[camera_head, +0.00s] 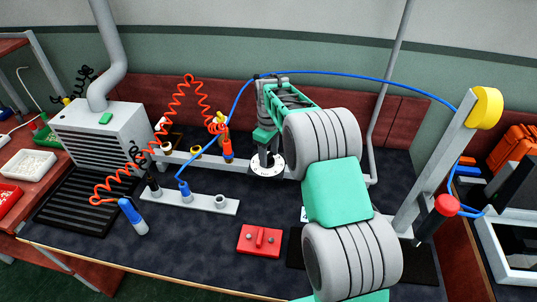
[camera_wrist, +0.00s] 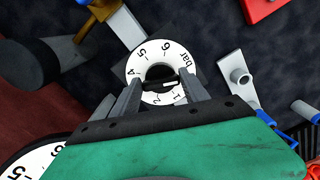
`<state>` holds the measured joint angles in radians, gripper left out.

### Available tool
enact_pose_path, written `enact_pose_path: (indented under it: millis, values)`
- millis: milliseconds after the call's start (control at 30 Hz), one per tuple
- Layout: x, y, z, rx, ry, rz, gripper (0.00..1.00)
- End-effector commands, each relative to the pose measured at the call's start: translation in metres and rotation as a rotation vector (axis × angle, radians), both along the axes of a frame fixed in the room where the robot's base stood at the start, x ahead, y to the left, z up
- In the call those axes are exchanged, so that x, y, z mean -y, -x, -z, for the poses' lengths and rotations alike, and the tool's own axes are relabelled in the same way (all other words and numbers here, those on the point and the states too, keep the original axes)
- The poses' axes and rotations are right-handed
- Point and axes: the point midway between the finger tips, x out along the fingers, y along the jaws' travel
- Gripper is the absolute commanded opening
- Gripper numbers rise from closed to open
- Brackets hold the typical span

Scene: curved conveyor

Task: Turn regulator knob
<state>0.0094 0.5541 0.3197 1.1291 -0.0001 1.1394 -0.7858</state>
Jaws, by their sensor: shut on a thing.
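The regulator knob (camera_wrist: 158,72) is black and round, and sits in the middle of a white dial plate (camera_wrist: 150,48) with numbers and "bar" printed around it. A white mark shows on the knob, pointing toward the right in the wrist view. My gripper (camera_wrist: 160,84) is shut on the knob, with one finger at each side of it. In the head view my gripper (camera_head: 268,142) reaches down over the dial plate (camera_head: 264,169), and the knob is mostly hidden there.
A red box (camera_head: 258,241) lies on the dark bench front. A grey bar with fittings (camera_head: 205,203) and a blue-handled tool (camera_head: 132,215) lie left of it. Orange coiled hose (camera_head: 182,95) and blue hose (camera_head: 330,73) pass near my arm. A grey vented box (camera_head: 100,140) stands left.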

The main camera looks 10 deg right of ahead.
Motion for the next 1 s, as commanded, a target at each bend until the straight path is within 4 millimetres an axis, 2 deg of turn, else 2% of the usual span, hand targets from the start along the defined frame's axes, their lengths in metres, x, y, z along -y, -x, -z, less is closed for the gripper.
enact_pose_path:
  millis: [67, 100, 367, 667, 1000]
  values:
    - [0.000, -0.001, -0.002, 0.006, 0.000, 0.000, 0.12]
    - [0.000, -0.001, -0.002, 0.006, 0.000, 0.000, 0.53]
    - [0.000, -0.001, -0.001, 0.003, 0.000, 0.001, 0.75]
    - [0.000, -0.001, -0.005, 0.003, 0.000, 0.002, 0.75]
    - [0.000, -0.002, -0.067, 0.006, 0.000, 0.001, 0.75]
